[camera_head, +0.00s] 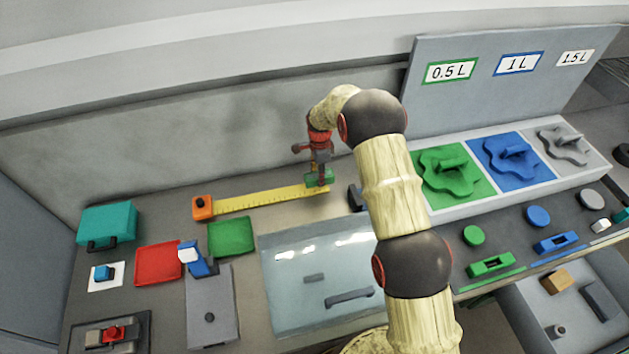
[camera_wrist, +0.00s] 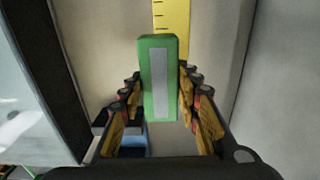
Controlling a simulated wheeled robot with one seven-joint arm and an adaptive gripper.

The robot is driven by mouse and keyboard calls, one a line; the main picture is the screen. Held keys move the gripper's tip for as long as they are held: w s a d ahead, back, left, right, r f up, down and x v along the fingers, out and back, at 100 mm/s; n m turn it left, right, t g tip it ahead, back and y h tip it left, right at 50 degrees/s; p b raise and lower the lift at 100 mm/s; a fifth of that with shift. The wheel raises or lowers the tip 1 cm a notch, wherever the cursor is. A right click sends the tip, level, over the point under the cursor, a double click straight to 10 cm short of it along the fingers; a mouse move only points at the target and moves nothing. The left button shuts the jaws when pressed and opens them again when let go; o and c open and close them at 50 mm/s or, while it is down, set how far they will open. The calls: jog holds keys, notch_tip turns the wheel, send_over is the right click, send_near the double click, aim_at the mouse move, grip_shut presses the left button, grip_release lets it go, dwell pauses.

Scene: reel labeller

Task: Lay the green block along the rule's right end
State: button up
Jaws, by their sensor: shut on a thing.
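The green block (camera_wrist: 147,90) has a grey strip along its top face and sits between the fingers of my gripper (camera_wrist: 160,125) in the wrist view. My gripper is shut on it. In the head view the green block (camera_head: 319,179) is under my gripper (camera_head: 319,172), at the right end of the yellow rule (camera_head: 265,200). In the wrist view the rule (camera_wrist: 172,15) runs away beyond the block's far end. I cannot tell whether the block touches the rule or the table. An orange block (camera_head: 203,208) stands at the rule's left end.
A clear-lidded box (camera_head: 275,300) lies in front of the rule. A green square (camera_head: 231,237) and a red square (camera_head: 159,263) lie at the left. A dark object (camera_head: 355,198) stands right of the block. A wall rises behind the rule.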

aim_at(315, 176)
jog(key=shift+w+a+f, duration=0.4)
jog(key=shift+w+f, duration=0.05)
jog(key=shift+f, duration=0.25)
jog(key=shift+w+a+f, duration=0.35)
jog(key=shift+w+f, duration=0.1)
jog(key=shift+f, duration=1.75)
jog(key=shift+f, duration=0.15)
jog(key=o, duration=1.3)
